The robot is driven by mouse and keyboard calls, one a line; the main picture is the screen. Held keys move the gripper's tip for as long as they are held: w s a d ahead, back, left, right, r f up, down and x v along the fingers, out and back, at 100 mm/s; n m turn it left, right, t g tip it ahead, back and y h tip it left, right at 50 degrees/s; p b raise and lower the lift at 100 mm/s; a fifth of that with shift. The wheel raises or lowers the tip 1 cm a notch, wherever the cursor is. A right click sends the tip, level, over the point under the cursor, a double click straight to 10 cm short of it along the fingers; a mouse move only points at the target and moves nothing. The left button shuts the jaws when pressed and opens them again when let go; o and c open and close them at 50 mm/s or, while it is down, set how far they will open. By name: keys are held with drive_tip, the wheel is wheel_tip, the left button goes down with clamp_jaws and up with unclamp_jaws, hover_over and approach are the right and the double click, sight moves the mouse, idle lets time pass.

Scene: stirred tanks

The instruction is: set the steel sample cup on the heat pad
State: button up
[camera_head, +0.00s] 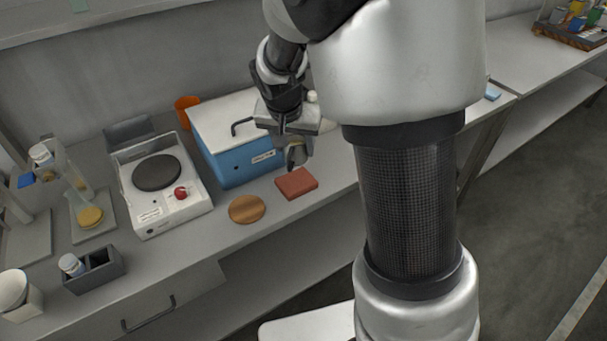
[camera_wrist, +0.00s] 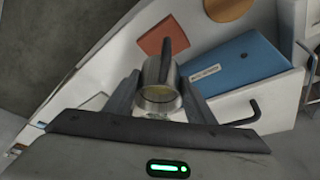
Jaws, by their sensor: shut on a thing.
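My gripper (camera_head: 292,140) is shut on the steel sample cup (camera_head: 297,155), just right of the blue box and above the bench. In the wrist view the cup (camera_wrist: 158,76) sits between the two fingers (camera_wrist: 160,100), its round opening towards the camera and something yellowish inside. A dark handle-like piece shows at its far side. A flat red-brown square pad (camera_head: 296,183) lies on the bench in front of the cup; it also shows in the wrist view (camera_wrist: 155,38). It looks like the heat pad, and its top is bare. The cup is apart from it.
A blue box (camera_head: 238,166) with a white lid and dark handle stands left of my gripper. A round cork-brown mat (camera_head: 247,209) lies left of the square pad. A white hotplate (camera_head: 160,217), a grey vial holder (camera_head: 110,270) and glassware stand further left. The bench's front edge is close.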

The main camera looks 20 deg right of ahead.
wheel_tip(320, 180, down, 8)
drive_tip(key=shift+r+b, duration=0.1)
drive_tip(key=shift+b, duration=0.2)
drive_tip(key=shift+f, duration=0.2)
drive_tip(key=o, duration=1.1)
drive_tip(key=shift+r, duration=0.15)
